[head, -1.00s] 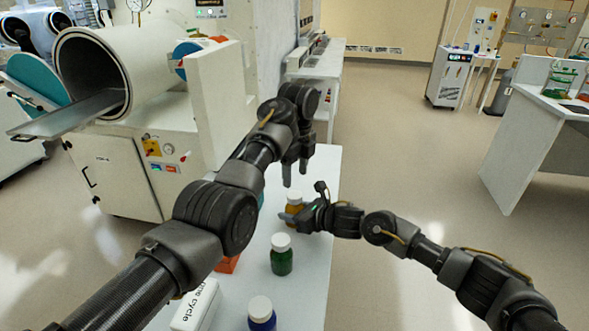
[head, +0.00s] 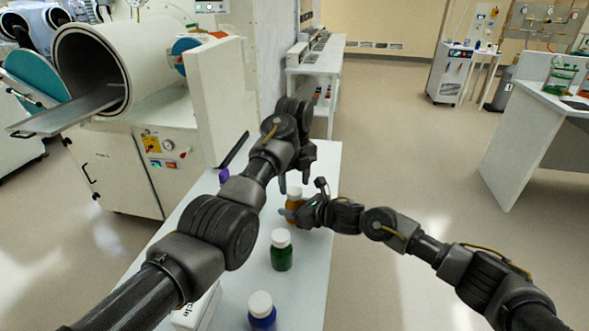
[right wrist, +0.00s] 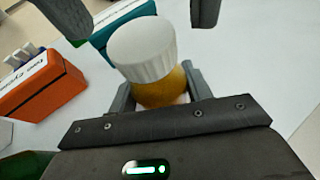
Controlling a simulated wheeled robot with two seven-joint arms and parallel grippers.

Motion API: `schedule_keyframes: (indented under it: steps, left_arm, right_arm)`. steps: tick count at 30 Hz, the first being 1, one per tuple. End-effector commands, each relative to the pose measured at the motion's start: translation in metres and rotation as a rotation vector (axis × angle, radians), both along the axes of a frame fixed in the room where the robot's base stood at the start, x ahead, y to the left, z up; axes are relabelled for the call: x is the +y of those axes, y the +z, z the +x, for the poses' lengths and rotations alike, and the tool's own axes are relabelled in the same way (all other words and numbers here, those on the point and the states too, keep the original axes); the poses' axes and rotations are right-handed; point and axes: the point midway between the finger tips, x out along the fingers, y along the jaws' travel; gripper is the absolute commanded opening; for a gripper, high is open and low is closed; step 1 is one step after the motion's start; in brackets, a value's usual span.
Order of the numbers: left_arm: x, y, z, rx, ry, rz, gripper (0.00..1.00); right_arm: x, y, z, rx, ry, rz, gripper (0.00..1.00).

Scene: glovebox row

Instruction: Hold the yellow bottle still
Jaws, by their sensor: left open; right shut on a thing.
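The yellow bottle (head: 293,205), amber with a white cap, stands upright on the white table. In the right wrist view its body (right wrist: 160,88) sits between the fingers of my right gripper (right wrist: 160,92), below the white cap. My right gripper (head: 290,214) is shut on the bottle from the side in the head view. My left gripper (head: 294,182) is open just above the cap, fingers pointing down. Its two dark fingers (right wrist: 135,12) show on either side above the cap in the right wrist view, apart from it.
A green bottle (head: 281,252) and a blue bottle (head: 262,314) stand nearer on the table (head: 308,275). The right wrist view shows an orange box (right wrist: 42,88) and a teal box (right wrist: 118,28). A purple item (head: 223,176) lies left of my left arm. A white cabinet stands left.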

Motion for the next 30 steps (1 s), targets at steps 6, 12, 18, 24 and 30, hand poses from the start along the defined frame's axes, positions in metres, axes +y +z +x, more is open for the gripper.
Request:
schedule_keyframes:
  steps: [6, 12, 18, 24, 30]
  left_arm:
    - [0.0, -0.021, 0.0, 0.001, 0.0, 0.001, 0.56]
    - [0.0, -0.024, 0.0, -0.001, 0.001, 0.0, 0.56]
    - [0.0, -0.024, 0.0, -0.001, 0.0, 0.0, 0.48]
    - [0.0, -0.024, 0.0, -0.001, 0.0, 0.001, 0.22]
    - [0.0, -0.024, 0.0, -0.001, 0.023, 0.0, 0.11]
  right_arm:
    - [0.0, 0.0, 0.0, 0.0, 0.0, 0.0, 0.0]
    - [0.0, 0.0, 0.0, 0.001, 0.0, -0.001, 0.0]
    - [0.0, 0.0, 0.0, 0.001, 0.0, -0.001, 0.0]
    - [0.0, 0.0, 0.0, 0.001, 0.0, -0.001, 0.0]
    - [0.0, 0.0, 0.0, 0.001, 0.0, -0.001, 0.0]
